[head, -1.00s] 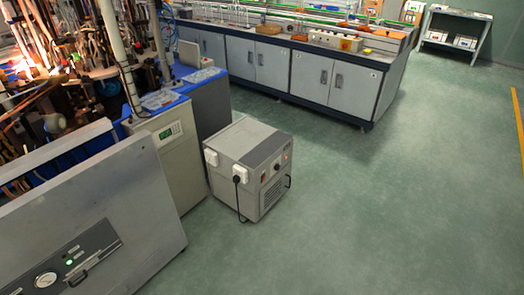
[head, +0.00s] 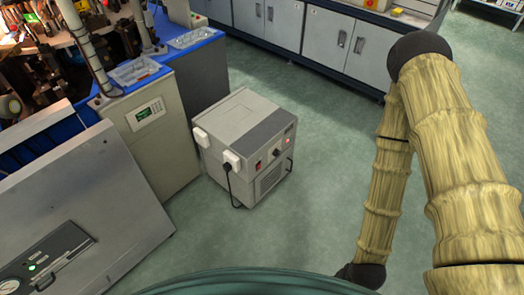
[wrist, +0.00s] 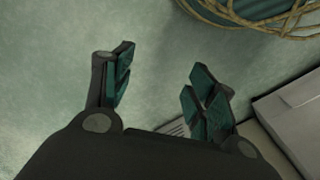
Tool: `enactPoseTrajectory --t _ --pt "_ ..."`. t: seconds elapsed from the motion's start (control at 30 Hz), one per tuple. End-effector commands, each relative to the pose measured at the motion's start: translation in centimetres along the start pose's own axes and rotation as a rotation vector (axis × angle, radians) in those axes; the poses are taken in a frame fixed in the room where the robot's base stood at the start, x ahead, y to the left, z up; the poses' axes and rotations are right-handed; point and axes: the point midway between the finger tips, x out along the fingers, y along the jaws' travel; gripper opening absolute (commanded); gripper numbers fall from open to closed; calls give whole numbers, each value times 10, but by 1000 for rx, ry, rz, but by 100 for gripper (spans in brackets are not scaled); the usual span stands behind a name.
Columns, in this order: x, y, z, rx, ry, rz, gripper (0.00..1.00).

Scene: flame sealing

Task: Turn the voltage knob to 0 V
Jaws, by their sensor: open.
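A grey box-shaped unit (head: 245,145) stands on the floor near the middle of the head view. On its front panel is a small dark knob (head: 277,153), with a red switch (head: 258,166) to its left and a lit red lamp (head: 288,141) to its right. The knob's markings and pointer are too small to read. My gripper (wrist: 162,75) shows in the wrist view, open and empty, with its fingers apart above the floor. The gripper itself is not visible in the head view, where my arm links fill the right side. The knob does not show in the wrist view.
A beige cabinet (head: 160,145) with a green display stands left of the unit. A slanted grey panel (head: 95,200) with a gauge is at far left. Grey bench cupboards (head: 345,45) run along the back. Floor (head: 320,180) right of the unit is clear.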

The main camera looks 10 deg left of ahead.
Motion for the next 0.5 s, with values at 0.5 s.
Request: enactPoseTrajectory --t 0.5 --pt "150 -93 -181 98 335 -345 57"
